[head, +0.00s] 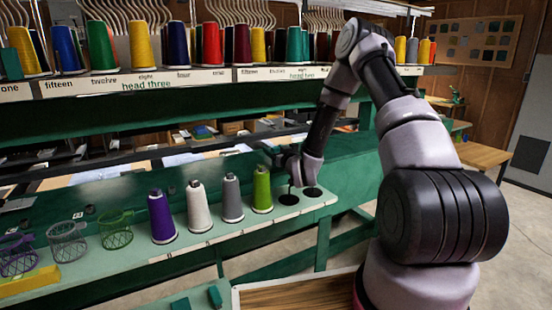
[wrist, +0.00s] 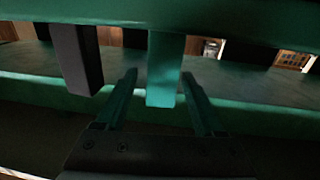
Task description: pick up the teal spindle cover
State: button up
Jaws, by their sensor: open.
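In the wrist view a flat teal piece (wrist: 164,70), which looks like the teal spindle cover, hangs down from under a green rail. My gripper (wrist: 158,75) is open, with one finger on each side of the teal piece's lower end. Gaps show between the piece and both fingers, and I cannot tell the depth between them. In the head view my gripper (head: 273,156) is low behind the row of cones, by the lime green cone (head: 262,189). The teal piece cannot be made out there.
A dark grey block (wrist: 78,60) hangs left of the teal piece, and the green rail (wrist: 100,28) crosses above. In the head view purple (head: 161,218), white (head: 199,208) and grey (head: 232,199) cones and wire baskets (head: 116,231) line the lower shelf. Spools fill the upper shelf.

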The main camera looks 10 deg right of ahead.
jog(key=shift+x, duration=0.9)
grip_shut()
jog(key=shift+r, duration=0.15)
notch_tip(320, 180, up, 10)
